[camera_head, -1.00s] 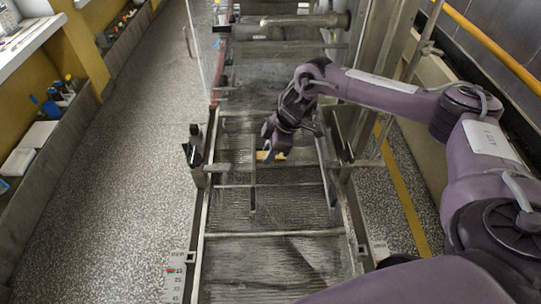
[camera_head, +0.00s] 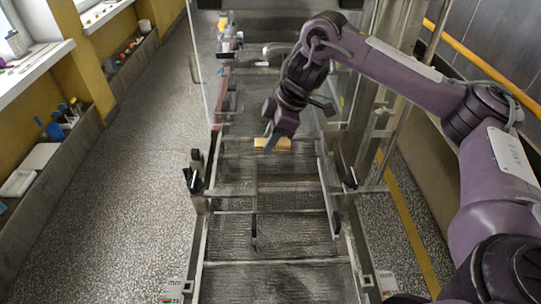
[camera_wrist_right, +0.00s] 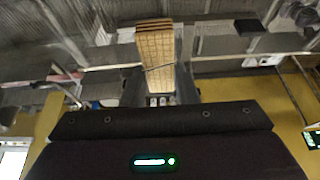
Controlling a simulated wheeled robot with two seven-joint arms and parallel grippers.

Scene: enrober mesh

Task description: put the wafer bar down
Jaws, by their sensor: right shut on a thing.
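The wafer bar (camera_head: 272,144) is a tan, long block above the mesh belt (camera_head: 285,230) of the enrober. In the right wrist view the wafer bar (camera_wrist_right: 156,58) shows a grid-patterned face and layered end. My right gripper (camera_head: 275,137) is shut on it, with dark fingers on either side of the bar in the right wrist view. The head view does not clearly show whether the bar touches the mesh or hangs above it. My left gripper is not in view.
Metal side rails and crossbars (camera_head: 270,212) frame the mesh. Dark upright brackets (camera_head: 195,172) stand at the left rail. A clear panel and metal posts rise at the back and right. The near mesh is bare.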

